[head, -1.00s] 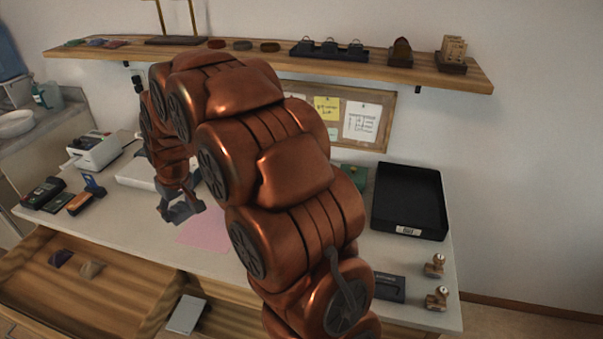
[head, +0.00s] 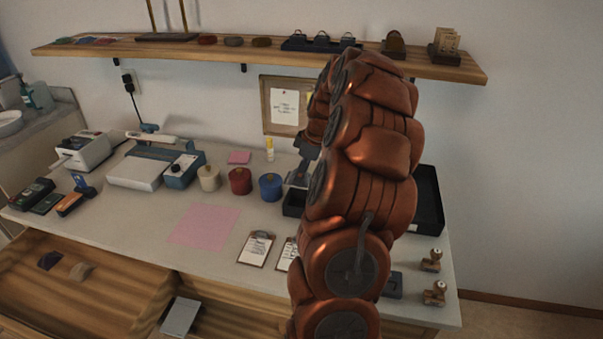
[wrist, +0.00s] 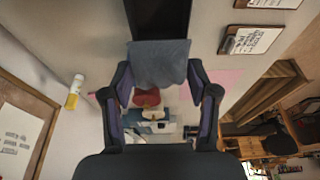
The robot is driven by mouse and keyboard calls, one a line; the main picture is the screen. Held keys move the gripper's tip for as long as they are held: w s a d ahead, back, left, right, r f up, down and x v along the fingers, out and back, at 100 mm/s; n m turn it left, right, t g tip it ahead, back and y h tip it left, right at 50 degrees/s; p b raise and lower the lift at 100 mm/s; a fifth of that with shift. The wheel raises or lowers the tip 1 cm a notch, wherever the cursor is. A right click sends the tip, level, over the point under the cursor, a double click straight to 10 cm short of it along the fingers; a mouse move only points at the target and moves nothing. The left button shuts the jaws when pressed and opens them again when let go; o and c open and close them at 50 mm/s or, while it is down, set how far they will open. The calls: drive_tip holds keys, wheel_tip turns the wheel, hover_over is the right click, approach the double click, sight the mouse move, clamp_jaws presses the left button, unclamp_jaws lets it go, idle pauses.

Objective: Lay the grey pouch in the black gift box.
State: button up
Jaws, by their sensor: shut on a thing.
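The grey pouch (wrist: 158,62) is held between the two fingertips of my gripper (wrist: 160,76) in the wrist view. In the head view my gripper (head: 300,172) is partly hidden by my arm, and the pouch is hard to make out there. The black gift box (head: 292,204) stands on the worktop just below my gripper, its right side hidden by my arm. In the wrist view the box (wrist: 158,14) shows at the top edge, dark and partly covered by the pouch. The pouch appears to be above the box; I cannot tell the gap.
Clipboards (head: 256,248) and a pink sheet (head: 204,227) lie in front. A large black tray (head: 428,200) is at the right, behind my arm. A shelf (head: 260,54) runs above.

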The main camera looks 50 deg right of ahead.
hover_over(302, 192)
drive_tip(key=s+a, duration=0.3)
drive_tip(key=shift+s+d+f+x, duration=0.1)
drive_tip(key=shift+s+x, duration=0.1)
drive_tip(key=shift+x, duration=0.75)
drive_tip(key=shift+s+d+f+x, duration=0.1)
drive_tip(key=shift+s+d+x, duration=0.1)
drive_tip(key=shift+x, duration=0.75)
drive_tip(key=shift+s+d+x, duration=0.1)
drive_tip(key=shift+s+x, duration=0.1)
drive_tip(key=shift+x, duration=0.75)
drive_tip(key=shift+a+b, duration=0.1)
drive_tip(key=shift+b, duration=0.3)
drive_tip(key=shift+f+b, duration=0.65)
drive_tip(key=shift+f, duration=0.25)
drive_tip(key=o, duration=1)
drive_tip(key=shift+r, duration=0.15)
drive_tip(key=v, duration=1.1)
drive_tip(key=shift+s+r, duration=0.1)
drive_tip(key=shift+r, duration=0.25)
